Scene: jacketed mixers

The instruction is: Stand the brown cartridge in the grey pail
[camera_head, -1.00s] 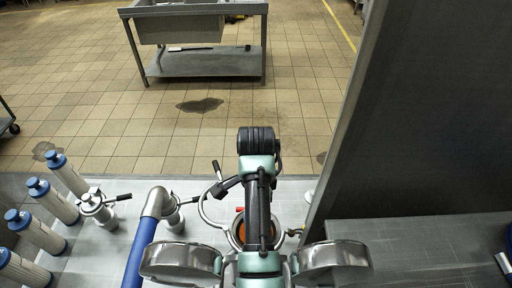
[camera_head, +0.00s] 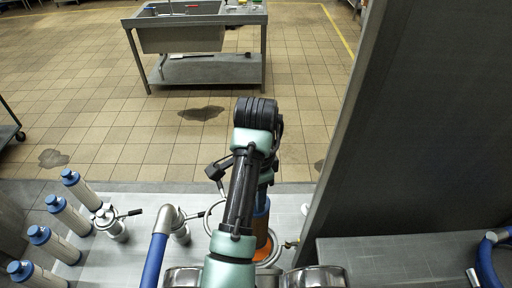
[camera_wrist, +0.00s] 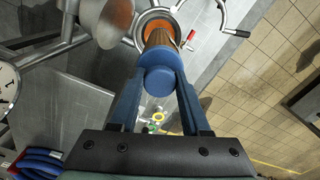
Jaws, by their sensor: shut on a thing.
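The brown cartridge (camera_head: 261,231) has a blue cap and stands roughly upright under my gripper, partly hidden by my arm. In the wrist view, my gripper (camera_wrist: 160,88) is shut on the blue cap of the cartridge (camera_wrist: 160,40). The lower end of the cartridge is at a steel housing with an orange-lined opening (camera_head: 267,254); the opening also shows in the wrist view (camera_wrist: 155,22). I cannot tell how deep the cartridge reaches into it. I cannot make out a grey pail in either view.
Several white, blue-capped cartridges (camera_head: 68,216) stand at the left. A steel pipe with a blue hose (camera_head: 155,262) is left of the housing. A tall grey panel (camera_head: 390,120) closes off the right. A steel sink table (camera_head: 190,70) stands across the tiled floor.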

